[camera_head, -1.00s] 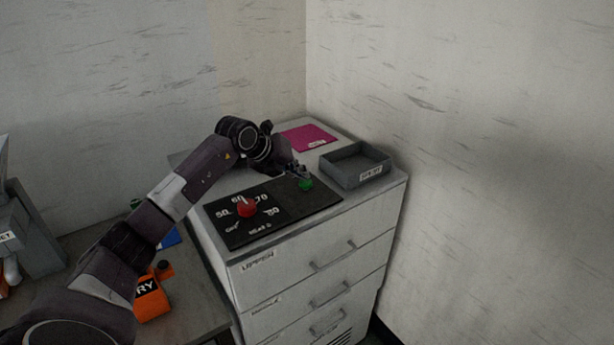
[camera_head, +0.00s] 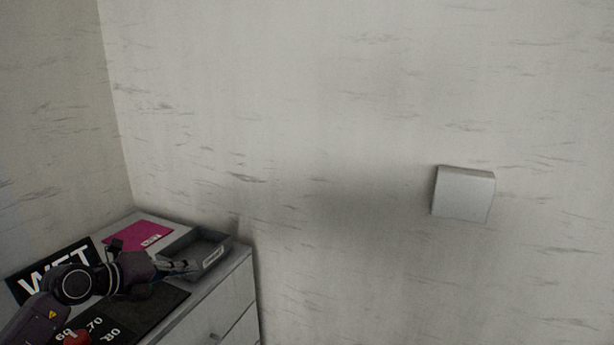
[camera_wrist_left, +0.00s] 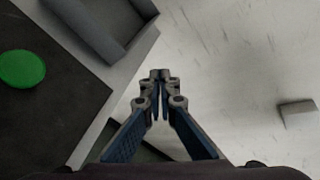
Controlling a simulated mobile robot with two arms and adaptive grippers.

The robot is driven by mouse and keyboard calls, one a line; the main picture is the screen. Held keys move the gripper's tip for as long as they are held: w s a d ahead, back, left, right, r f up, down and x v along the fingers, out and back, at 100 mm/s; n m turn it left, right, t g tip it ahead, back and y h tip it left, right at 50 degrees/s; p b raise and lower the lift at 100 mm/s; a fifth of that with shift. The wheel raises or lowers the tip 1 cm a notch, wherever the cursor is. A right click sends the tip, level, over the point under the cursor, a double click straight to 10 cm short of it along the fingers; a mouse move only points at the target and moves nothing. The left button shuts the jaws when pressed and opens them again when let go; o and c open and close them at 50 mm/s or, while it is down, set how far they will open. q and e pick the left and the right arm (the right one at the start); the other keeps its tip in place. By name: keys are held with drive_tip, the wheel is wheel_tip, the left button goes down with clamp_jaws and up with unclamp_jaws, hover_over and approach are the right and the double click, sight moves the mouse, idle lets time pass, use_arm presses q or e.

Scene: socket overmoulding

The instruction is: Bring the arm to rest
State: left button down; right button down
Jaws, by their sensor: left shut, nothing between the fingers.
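My left arm comes in at the lower left of the head view. My left gripper (camera_head: 184,266) is above the cabinet top, beside the grey tray. In the left wrist view the left gripper (camera_wrist_left: 160,76) has its fingertips together with nothing between them. A green round button (camera_wrist_left: 22,69) on the dark panel (camera_wrist_left: 50,115) lies to the left of the fingers there, apart from them. My right gripper is in neither view.
The grey tray (camera_head: 229,244) sits near the cabinet's (camera_head: 230,292) right edge. A pink sheet (camera_head: 138,236), a black WET sign (camera_head: 50,268) and a red knob (camera_head: 76,337) are around the arm. A white box (camera_head: 463,194) is on the right wall. Space right of the cabinet looks clear.

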use_arm(q)
drive_tip(key=s+d+r+n+t+h, duration=0.2)
drive_tip(key=s+d+r+n+t, duration=0.3)
drive_tip(key=d+r+n+t, duration=0.4)
drive_tip(key=s+a+f+n+g+y, duration=0.35)
drive_tip(key=s+f+n+y, duration=0.3)
drive_tip(key=f+n, duration=0.3)
drive_tip(key=s+a+f+n+g+y, duration=0.3)
drive_tip(key=s+a+f+n+y, duration=0.25)
drive_tip(key=s+f+n, duration=0.35)
drive_tip(key=s+d+f+g+h, duration=0.1)
drive_tip(key=s+d+f+g, duration=0.3)
drive_tip(key=s, duration=0.3)
drive_tip(key=s+d+f+g+h, duration=0.2)
drive_tip(key=s+d+f+g, duration=0.1)
drive_tip(key=s+f, duration=0.4)
drive_tip(key=s+d+f+g+h, duration=0.1)
drive_tip(key=s+d+f+g, duration=0.25)
drive_tip(key=s, duration=0.45)
wheel_tip(320, 180, down, 28)
drive_tip(key=s+b, duration=0.1)
drive_tip(key=s+a+f+g+b, duration=0.1)
drive_tip(key=s+a+f+g, duration=0.1)
drive_tip(key=s+f, duration=1.5)
drive_tip(key=shift+s+a+f+b, duration=0.35)
drive_tip(key=shift+a, duration=0.25)
